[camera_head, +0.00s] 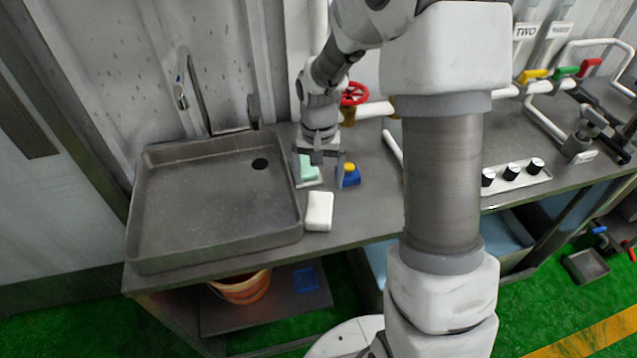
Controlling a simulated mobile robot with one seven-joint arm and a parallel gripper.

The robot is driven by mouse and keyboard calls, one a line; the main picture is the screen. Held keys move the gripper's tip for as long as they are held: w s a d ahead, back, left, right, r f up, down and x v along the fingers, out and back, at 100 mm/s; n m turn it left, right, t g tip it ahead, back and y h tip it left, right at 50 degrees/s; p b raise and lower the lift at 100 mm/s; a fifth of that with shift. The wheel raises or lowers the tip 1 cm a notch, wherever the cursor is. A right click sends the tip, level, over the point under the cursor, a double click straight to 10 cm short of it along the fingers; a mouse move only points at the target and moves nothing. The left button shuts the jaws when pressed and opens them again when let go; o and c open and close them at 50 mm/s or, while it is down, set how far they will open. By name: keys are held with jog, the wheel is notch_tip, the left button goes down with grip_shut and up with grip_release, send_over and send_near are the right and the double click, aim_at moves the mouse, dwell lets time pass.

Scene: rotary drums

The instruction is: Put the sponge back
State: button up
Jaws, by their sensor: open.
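My gripper (319,168) points down over the counter right of the sink, with its two fingers apart. A pale green block (309,169) on a whitish base is under and between the fingers, nearer the left one. I cannot tell whether the fingers touch it. A white rounded block (319,212) lies on the counter in front of my gripper, close to the sink's right rim. It is not clear from its look which block is the sponge. A small blue item with a yellow top (350,176) stands just right of the right finger.
The grey sink (210,205) with a tap (185,85) is empty. A red valve wheel (354,94) and pipes are behind my gripper. Black knobs (512,172) sit at right. An orange bucket (242,288) stands below. My arm hides the middle counter.

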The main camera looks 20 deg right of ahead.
jog(key=s+r+n+t, duration=0.1)
jog(key=s+r, duration=0.3)
jog(key=r, duration=0.5)
jog(key=s+r+n+t, duration=0.1)
jog(key=s+r, duration=0.3)
jog(key=r, duration=0.5)
jog(key=s+r+n+t, duration=0.2)
jog(key=s+r+t, duration=0.1)
jog(key=s, duration=0.9)
jog(key=shift+s+t, duration=0.15)
jog(key=shift+t, duration=0.15)
